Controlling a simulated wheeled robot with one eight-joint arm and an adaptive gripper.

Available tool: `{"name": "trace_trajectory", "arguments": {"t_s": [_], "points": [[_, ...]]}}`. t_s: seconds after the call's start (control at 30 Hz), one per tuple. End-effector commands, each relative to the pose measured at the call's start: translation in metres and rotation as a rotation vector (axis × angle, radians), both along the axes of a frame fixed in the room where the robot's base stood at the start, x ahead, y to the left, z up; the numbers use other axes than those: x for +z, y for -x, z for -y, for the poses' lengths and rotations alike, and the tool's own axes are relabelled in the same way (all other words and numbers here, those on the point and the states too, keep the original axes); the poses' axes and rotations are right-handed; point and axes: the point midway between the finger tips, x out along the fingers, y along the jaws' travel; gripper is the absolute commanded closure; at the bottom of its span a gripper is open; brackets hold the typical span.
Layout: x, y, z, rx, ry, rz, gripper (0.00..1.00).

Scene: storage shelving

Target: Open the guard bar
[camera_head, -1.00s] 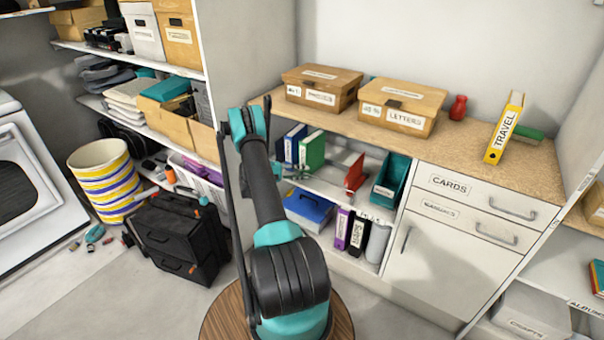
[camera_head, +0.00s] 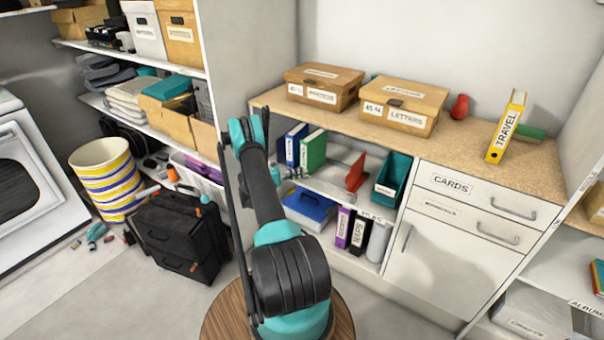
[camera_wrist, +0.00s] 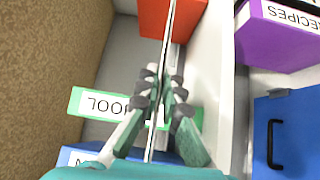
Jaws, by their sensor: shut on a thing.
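The guard bar (camera_wrist: 168,35) is a thin pale strip running lengthwise through the middle of the wrist view, in front of the shelf's binders. My gripper (camera_wrist: 163,88) has its two dark green fingers closed on either side of this bar. A green binder (camera_wrist: 88,103) labelled "...OOL" lies behind the fingers and bar, with a blue binder at the bottom edge and a red one (camera_wrist: 160,18) at the top. In the head view, my arm reaches the open shelf under the counter; its fingers and grip are mostly hidden or too small there.
Below the shelf stand a purple "RECIPES" binder (camera_wrist: 275,40) and a blue box (camera_head: 309,207). The wooden counter (camera_head: 460,150) above carries two cardboard boxes (camera_head: 403,105) and a yellow binder (camera_head: 507,127). A black case (camera_head: 180,235) stands on the floor at left.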

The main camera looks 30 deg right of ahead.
Motion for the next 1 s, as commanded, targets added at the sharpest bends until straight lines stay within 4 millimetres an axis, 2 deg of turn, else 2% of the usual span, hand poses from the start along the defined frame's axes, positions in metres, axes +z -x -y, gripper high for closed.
{"name": "trace_trajectory", "arguments": {"t_s": [0.17,0.2,0.37,0.77,0.87,1.0], "points": [[0.000,0.000,0.000,0.001,-0.002,0.000,1.00],[0.000,0.000,0.000,0.001,-0.002,0.000,0.91],[0.000,0.000,0.000,0.001,-0.003,-0.001,0.72],[0.000,-0.001,-0.002,0.001,-0.003,-0.001,0.72],[-0.001,-0.005,-0.010,0.003,-0.003,-0.001,0.72],[-0.001,-0.014,-0.031,0.005,-0.002,-0.002,0.72]]}}
